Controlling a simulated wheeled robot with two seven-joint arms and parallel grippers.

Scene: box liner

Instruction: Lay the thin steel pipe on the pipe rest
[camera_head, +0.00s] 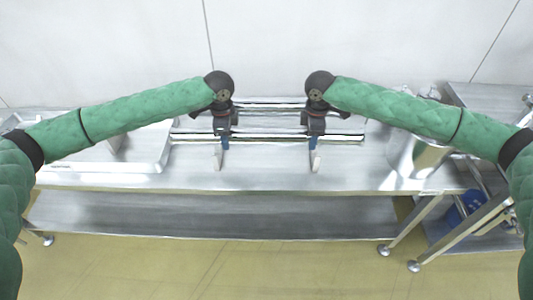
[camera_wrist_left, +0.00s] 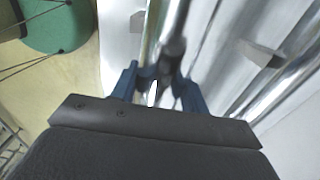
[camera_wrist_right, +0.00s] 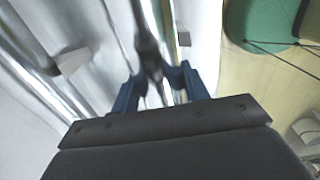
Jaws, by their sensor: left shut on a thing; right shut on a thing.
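The thin steel pipe (camera_head: 270,135) lies level across the head view, with an end past each gripper. My left gripper (camera_head: 225,141) is shut on it on the left, and my right gripper (camera_head: 312,142) is shut on it on the right. In the left wrist view, the pipe (camera_wrist_left: 175,22) runs between the blue fingers (camera_wrist_left: 160,90). The right wrist view also shows it (camera_wrist_right: 141,20) between the blue fingers (camera_wrist_right: 160,90). Small grey upright pieces, probably of the pipe rest (camera_head: 217,158), stand below the grippers. Whether the pipe touches the rest cannot be told.
Other shiny steel tubing (camera_head: 270,104) runs along the back. A white tray (camera_head: 110,155) is on the left of the steel table (camera_head: 265,178), and a metal pot (camera_head: 415,158) is on the right. The table's front strip is clear.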

